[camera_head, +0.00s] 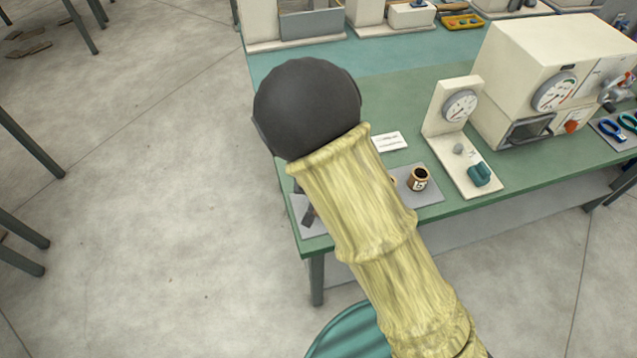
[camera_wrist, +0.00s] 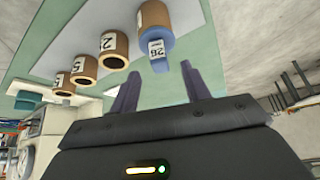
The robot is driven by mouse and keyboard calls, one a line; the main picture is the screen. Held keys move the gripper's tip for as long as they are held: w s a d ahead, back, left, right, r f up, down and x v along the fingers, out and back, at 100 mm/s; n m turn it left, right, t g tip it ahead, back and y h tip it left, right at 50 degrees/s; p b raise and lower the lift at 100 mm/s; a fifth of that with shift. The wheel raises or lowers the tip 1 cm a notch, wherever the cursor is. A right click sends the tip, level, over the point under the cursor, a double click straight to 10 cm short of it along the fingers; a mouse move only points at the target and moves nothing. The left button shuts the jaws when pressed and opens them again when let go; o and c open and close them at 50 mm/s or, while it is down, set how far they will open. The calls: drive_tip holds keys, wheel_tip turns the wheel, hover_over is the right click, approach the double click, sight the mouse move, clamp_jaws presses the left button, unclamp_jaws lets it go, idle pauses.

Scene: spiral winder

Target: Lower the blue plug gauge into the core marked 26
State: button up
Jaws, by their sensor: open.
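The blue plug gauge (camera_wrist: 158,58) shows in the wrist view, its grip marked 26 and its blue collar at the mouth of a brown core (camera_wrist: 153,18). It appears seated in that core, whose label shows a 2 with the rest unclear. My gripper (camera_wrist: 160,68) is open, its two fingers spread on either side of the gauge's grip with nothing visibly clamped. In the head view my arm hides the gauge and most of the gripper.
Several empty-mouthed cores stand in a row, one beside the gauge's core (camera_wrist: 115,48). A grey mat (camera_head: 432,197) lies under them. A dial stand (camera_head: 440,108) and a cream machine (camera_head: 515,80) stand to the right on the green bench. A white card (camera_head: 390,141) lies behind.

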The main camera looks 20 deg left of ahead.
drive_tip(key=p+v, duration=0.1)
drive_tip(key=v, duration=1.1)
drive_tip(key=shift+r, duration=0.1)
drive_tip(key=s+d+r+m+g, duration=0.1)
drive_tip(key=s+d+r, duration=0.1)
drive_tip(key=d, duration=1.1)
drive_tip(key=s+d+r+m+g+h, duration=0.1)
drive_tip(key=s+d+r+g, duration=0.1)
drive_tip(key=d, duration=1.2)
drive_tip(key=shift+s+d+r, duration=0.2)
drive_tip(key=shift+r, duration=0.4)
